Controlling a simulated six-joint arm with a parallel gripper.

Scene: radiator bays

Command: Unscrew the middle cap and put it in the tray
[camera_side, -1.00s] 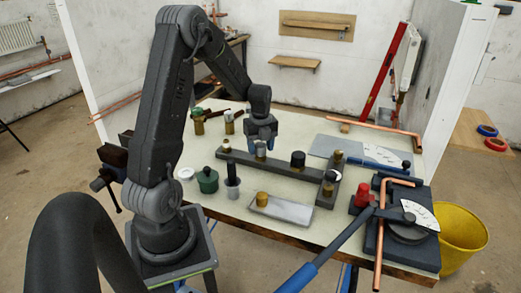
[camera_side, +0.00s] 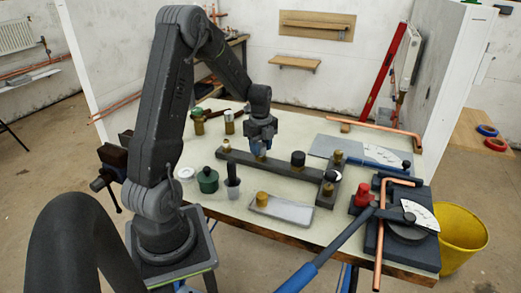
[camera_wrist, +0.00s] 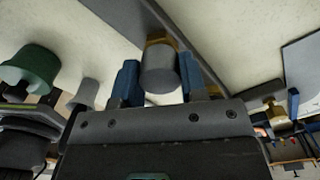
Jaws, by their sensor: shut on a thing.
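A dark bar (camera_side: 275,165) with brass fittings lies across the table. A grey cap (camera_wrist: 160,72) sits upright on a brass fitting of the bar in the wrist view. My gripper (camera_side: 261,152) is down at this cap and shut on it, one blue finger on each side; it also shows in the wrist view (camera_wrist: 158,82). The fingers mostly hide the cap in the side view. A black cap (camera_side: 298,158) stands on the bar to the right. A shallow grey tray (camera_side: 290,211) lies in front of the bar, with a brass-coloured cap (camera_side: 262,199) at its left end.
The tray's right part is clear.

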